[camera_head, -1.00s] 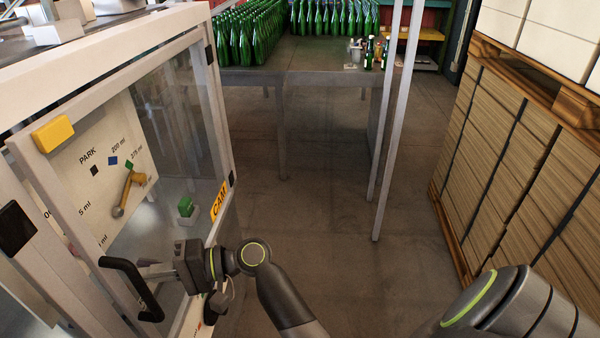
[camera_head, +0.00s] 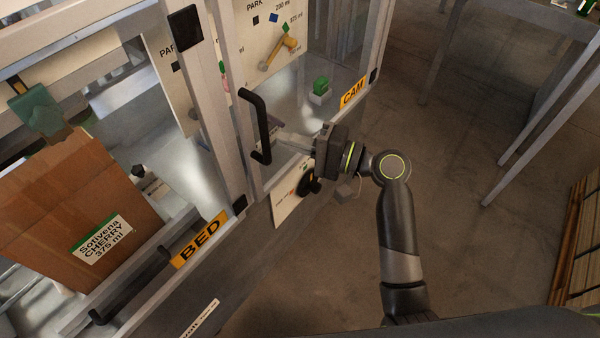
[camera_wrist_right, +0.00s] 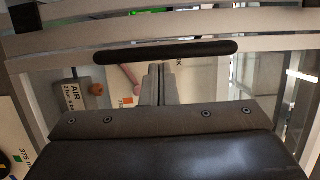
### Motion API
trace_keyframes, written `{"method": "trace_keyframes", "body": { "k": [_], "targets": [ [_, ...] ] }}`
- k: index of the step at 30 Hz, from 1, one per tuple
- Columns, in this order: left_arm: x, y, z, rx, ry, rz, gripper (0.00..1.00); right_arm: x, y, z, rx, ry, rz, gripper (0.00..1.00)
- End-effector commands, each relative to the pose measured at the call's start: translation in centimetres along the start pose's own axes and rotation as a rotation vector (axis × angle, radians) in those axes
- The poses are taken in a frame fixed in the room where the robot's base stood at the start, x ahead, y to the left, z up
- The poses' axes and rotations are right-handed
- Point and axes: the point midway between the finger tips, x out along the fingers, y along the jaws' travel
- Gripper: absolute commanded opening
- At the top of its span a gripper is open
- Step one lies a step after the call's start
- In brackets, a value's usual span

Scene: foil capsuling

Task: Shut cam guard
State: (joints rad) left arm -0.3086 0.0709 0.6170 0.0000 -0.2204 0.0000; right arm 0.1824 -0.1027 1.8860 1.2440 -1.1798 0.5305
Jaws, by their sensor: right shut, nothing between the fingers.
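The cam guard is a clear panel in a pale metal frame (camera_head: 244,150), beside the orange CAM label (camera_head: 353,92). Its handle-side edge lies close along the machine's post in the head view; I see no clear gap there. Its black handle (camera_head: 262,128) stands upright in the head view and lies across the right wrist view (camera_wrist_right: 165,51). My right gripper (camera_head: 282,137) is shut and empty, its fingertips at the handle; in the right wrist view the fingers (camera_wrist_right: 160,80) end just below the bar. I cannot tell whether they touch it. My left gripper is not in view.
Behind the panel are a yellow lever (camera_head: 279,52) and a green block (camera_head: 320,86). To the left is the BED section, with its orange label (camera_head: 200,238), a black handle (camera_head: 130,288) and a cardboard box (camera_head: 85,205).

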Motion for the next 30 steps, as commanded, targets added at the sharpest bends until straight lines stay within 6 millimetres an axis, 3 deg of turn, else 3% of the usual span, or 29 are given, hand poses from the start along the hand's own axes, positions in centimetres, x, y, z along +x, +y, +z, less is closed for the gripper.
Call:
{"method": "trace_keyframes", "body": {
  "k": [7, 15, 26, 29, 30],
  "targets": [
    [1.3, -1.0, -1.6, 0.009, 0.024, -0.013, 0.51, -1.8, 0.3, 3.4, 0.003, 0.001, -0.001, 0.0],
    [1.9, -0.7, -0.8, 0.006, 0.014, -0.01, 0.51, -3.1, 0.1, 6.0, 0.002, 0.0, 0.001, 0.0],
    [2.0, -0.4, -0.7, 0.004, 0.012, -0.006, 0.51, -3.3, 0.4, 6.2, 0.005, 0.005, 0.009, 0.0],
    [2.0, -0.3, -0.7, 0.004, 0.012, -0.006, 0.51, -3.2, 2.6, 5.1, 0.024, 0.04, 0.049, 0.0],
    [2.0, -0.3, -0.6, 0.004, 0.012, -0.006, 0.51, -3.2, 4.3, 4.4, 0.036, 0.066, 0.08, 0.0]
  ]
}}
